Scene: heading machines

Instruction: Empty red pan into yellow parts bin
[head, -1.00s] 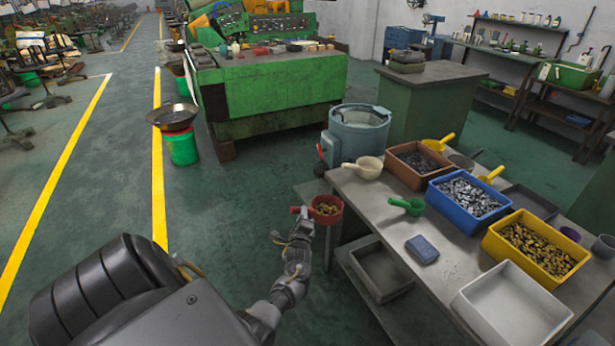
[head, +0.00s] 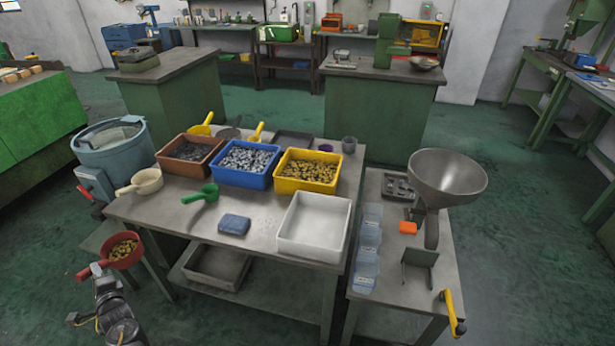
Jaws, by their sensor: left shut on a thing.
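The red pan (head: 124,251) holds brass-coloured parts and sits at the lower left, beside the left end of the work table. My left gripper (head: 97,270) is shut on the pan's handle; the pan looks upright. The yellow parts bin (head: 305,181) stands on the table to the right of the blue bin, with brass-coloured parts in it. The pan is well to the left of the yellow bin and in front of it. My right gripper is out of view.
The table (head: 265,230) also bears a brown bin (head: 188,165), a blue bin (head: 243,178), an empty white tray (head: 314,228), a green scoop (head: 201,194), a cream pan (head: 146,181) and a blue box (head: 234,224). A blue-grey drum (head: 112,150) stands left. A metal hopper (head: 447,180) stands right.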

